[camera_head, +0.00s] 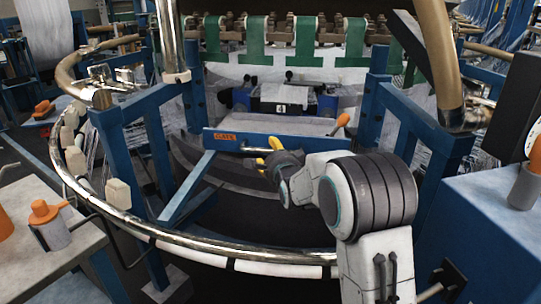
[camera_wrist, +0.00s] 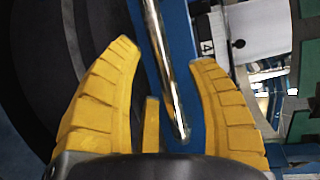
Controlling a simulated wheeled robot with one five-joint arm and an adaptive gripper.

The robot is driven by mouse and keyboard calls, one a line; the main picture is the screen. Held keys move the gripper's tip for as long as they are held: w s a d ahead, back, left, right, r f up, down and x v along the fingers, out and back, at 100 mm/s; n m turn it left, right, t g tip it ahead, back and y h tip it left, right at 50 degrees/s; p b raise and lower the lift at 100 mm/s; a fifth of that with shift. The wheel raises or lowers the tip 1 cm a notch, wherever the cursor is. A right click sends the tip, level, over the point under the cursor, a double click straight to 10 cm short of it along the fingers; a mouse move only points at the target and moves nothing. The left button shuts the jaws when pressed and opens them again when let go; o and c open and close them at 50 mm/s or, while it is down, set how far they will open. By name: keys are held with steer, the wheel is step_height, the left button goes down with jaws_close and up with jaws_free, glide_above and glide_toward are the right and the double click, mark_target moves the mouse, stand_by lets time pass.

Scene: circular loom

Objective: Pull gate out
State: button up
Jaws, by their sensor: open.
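The gate is a blue crossbar (camera_head: 300,145) with an orange label, spanning between blue posts in the head view. A chrome bar handle (camera_head: 229,149) runs along its near face. In the wrist view the blue gate (camera_wrist: 181,28) runs steeply down the picture with the chrome handle (camera_wrist: 163,50) beside it. My gripper (camera_head: 268,152) is at the middle of the gate. Its yellow fingers (camera_wrist: 166,56) are spread in the wrist view, with the handle showing between them and a gap on both sides. Whether the handle lies at fingertip depth is hard to tell.
A curved chrome rail (camera_head: 200,243) sweeps around the near side, below my arm. An orange-knobbed lever (camera_head: 341,122) stands behind the gate's right part. A grey table (camera_head: 25,190) is at left and a blue cabinet (camera_head: 485,225) at right. Dark floor lies below the gate.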

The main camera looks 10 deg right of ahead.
steer(key=shift+w+f, duration=0.15)
steer(key=shift+w, duration=0.75)
jaws_close()
